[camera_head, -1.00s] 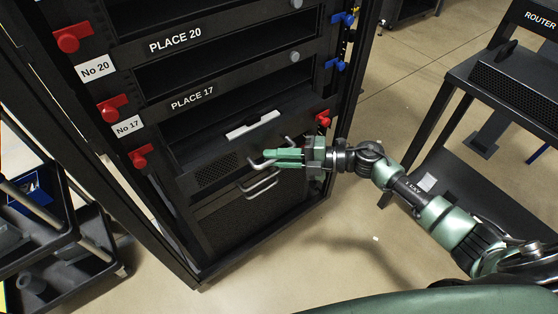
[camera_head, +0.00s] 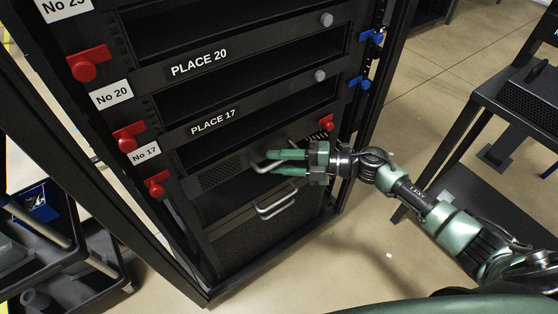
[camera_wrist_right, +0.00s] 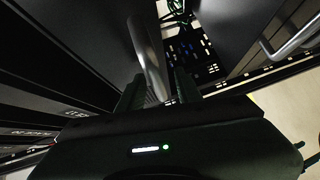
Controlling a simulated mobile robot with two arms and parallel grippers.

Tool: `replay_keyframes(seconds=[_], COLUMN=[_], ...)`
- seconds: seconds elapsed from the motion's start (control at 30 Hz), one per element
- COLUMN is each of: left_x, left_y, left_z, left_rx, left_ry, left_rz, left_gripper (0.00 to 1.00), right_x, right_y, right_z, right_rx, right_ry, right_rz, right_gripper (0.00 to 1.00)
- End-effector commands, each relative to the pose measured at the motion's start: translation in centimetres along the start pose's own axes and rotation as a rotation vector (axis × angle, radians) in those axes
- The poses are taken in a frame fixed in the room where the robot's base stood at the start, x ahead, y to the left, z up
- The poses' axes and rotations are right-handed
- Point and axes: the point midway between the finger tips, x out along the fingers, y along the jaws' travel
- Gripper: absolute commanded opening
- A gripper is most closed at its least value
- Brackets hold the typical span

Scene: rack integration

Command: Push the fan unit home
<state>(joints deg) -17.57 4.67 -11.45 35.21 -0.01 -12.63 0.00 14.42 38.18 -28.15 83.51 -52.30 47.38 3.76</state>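The fan unit (camera_head: 222,173), a black unit with a perforated front, sits in the rack slot below the PLACE 17 label (camera_head: 213,122). Its front lies near the plane of the rack front; I cannot tell whether it is fully flush. Its metal handle (camera_head: 261,165) stands out on the right. My right gripper (camera_head: 279,161) is at this handle, its green fingers apart. In the right wrist view the handle bar (camera_wrist_right: 148,50) lies between the two fingers (camera_wrist_right: 156,92), with a gap beside the right finger. My left gripper is not in view.
Below is a dark gap and another panel with a metal handle (camera_head: 275,204). Red latches (camera_head: 157,184) and blue latches (camera_head: 360,82) line the rack posts. A cart (camera_head: 75,262) stands left, a black table (camera_head: 500,105) right.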

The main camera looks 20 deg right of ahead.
Motion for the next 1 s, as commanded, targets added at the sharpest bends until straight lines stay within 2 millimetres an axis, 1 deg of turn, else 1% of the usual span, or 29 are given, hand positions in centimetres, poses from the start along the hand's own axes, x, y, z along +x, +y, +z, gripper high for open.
replay_keyframes(seconds=[0.07, 0.17, 0.4, 0.5, 0.6, 0.73, 1.0], left_x=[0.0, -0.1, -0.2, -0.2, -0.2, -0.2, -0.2], left_y=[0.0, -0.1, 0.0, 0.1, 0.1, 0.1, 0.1], left_z=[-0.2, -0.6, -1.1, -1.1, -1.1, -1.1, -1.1], left_rx=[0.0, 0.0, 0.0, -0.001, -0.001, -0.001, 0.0], left_ry=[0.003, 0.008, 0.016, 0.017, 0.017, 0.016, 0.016], left_rz=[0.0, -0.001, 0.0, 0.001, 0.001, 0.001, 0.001], left_gripper=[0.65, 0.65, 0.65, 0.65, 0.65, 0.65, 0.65], right_x=[-0.2, -1.1, -5.2, -6.6, -7.5, -7.9, -7.8], right_y=[0.0, 0.0, -0.1, -0.1, -0.1, 0.0, 0.0], right_z=[0.0, 0.0, 0.0, 0.0, 0.0, 0.0, 0.0], right_rx=[0.0, 0.0, 0.001, 0.002, 0.0, 0.0, 0.0], right_ry=[0.0, -0.002, -0.002, -0.002, 0.0, 0.0, 0.0], right_rz=[0.0, -0.001, -0.004, -0.003, -0.002, 0.0, 0.0], right_gripper=[0.35, 0.35, 0.35, 0.35, 0.35, 0.35, 0.35])
